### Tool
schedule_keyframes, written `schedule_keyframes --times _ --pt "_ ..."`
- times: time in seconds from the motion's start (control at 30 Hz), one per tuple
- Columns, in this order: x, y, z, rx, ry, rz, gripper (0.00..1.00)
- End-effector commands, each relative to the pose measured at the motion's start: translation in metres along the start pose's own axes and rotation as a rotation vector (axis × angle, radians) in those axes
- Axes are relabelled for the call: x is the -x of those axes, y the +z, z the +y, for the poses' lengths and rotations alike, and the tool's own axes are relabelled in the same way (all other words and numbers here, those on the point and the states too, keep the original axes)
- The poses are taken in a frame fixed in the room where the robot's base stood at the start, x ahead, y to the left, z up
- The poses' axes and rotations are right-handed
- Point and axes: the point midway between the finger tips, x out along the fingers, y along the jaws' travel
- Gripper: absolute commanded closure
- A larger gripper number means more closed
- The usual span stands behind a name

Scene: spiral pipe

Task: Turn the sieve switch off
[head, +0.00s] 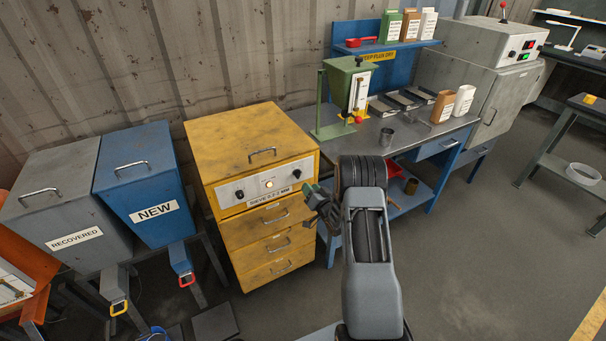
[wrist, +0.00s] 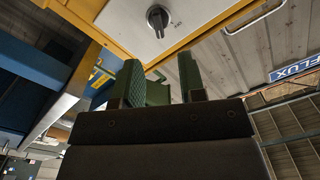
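The yellow sieve cabinet (head: 245,143) has a pale front panel (head: 254,186) marked "SIEVE". The panel carries a left black knob (head: 240,194), a lit lamp (head: 270,184) and a right black knob (head: 297,173). My gripper (head: 314,194) is just in front of the panel's right end, a little right of and below the right knob. In the wrist view, one black knob (wrist: 158,18) shows on the panel beyond the fingers. The green fingers of my gripper (wrist: 160,80) are apart with nothing held between them, and do not touch the knob.
A blue workbench (head: 428,132) with a green stand (head: 345,92) stands right of the sieve. A blue "NEW" bin (head: 140,170) and a grey "RECOVERED" bin (head: 70,190) stand to its left. Drawer handles (head: 276,217) stick out below the panel. Floor at the right front is clear.

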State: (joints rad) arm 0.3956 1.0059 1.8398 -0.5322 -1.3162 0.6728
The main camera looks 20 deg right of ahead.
Motion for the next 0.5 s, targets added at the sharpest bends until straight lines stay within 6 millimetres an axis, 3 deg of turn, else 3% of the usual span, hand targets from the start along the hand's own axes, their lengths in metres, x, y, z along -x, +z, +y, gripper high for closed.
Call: schedule_keyframes --times 0.23,0.5 --pt "-0.048 -0.001 0.0 0.002 0.0 0.0 0.63" --pt "-0.079 -0.001 0.001 0.001 0.003 0.0 0.63"
